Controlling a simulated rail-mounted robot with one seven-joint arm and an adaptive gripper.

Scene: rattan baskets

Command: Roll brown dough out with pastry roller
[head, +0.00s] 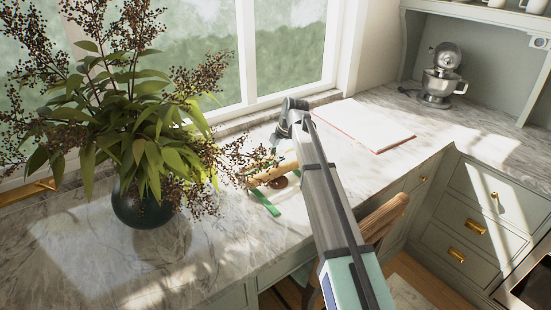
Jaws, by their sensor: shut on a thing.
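The pastry roller (270,173) is a pale wooden cylinder at the middle of the marble counter, partly hidden behind my arm. A small round brown piece, which looks like the brown dough (279,183), shows just below the roller, near a green strip (265,203). I cannot tell whether the roller touches it. My gripper (284,154) is at the roller, pointing down beyond my forearm, and is shut on it. The fingertips and the roller's right end are mostly hidden by foliage and my arm.
A dark vase (142,208) with tall, spreading leafy branches stands close on the left. A white board with a reddish edge (365,125) lies to the right. A stand mixer (441,78) stands in the far right corner. A wooden chair (382,217) is at the counter's front.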

